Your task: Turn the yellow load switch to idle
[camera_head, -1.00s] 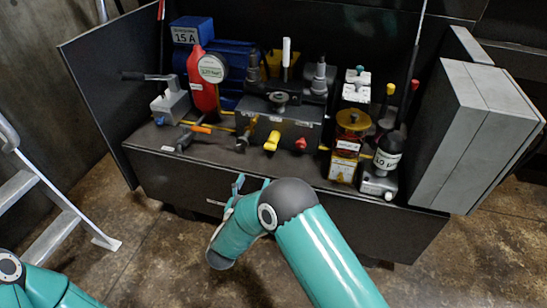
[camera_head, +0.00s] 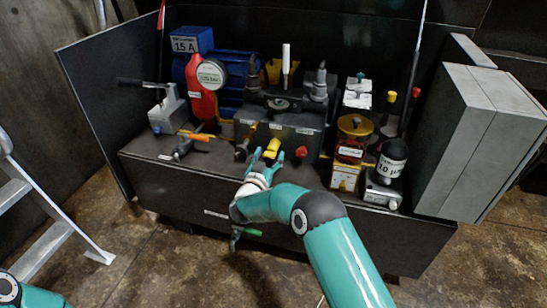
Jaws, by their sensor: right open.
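The yellow load switch (camera_head: 272,148) sticks out from the front of a dark control block (camera_head: 291,121) on the compactor's bench. My right gripper (camera_head: 266,159) is open, with its teal fingers reaching up around or just in front of the yellow switch; I cannot tell whether they touch it. My right arm comes up from the lower right. My left gripper is out of view; only a teal part of my left arm shows at the lower left edge.
A red knob (camera_head: 301,152) sits right of the switch. An amber bowl unit (camera_head: 352,135) and a 10 µ filter (camera_head: 391,159) stand farther right. A red bottle (camera_head: 203,88) and a lever pump (camera_head: 168,109) stand left. A grey cabinet (camera_head: 465,145) bounds the right; a ladder (camera_head: 50,215) stands left.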

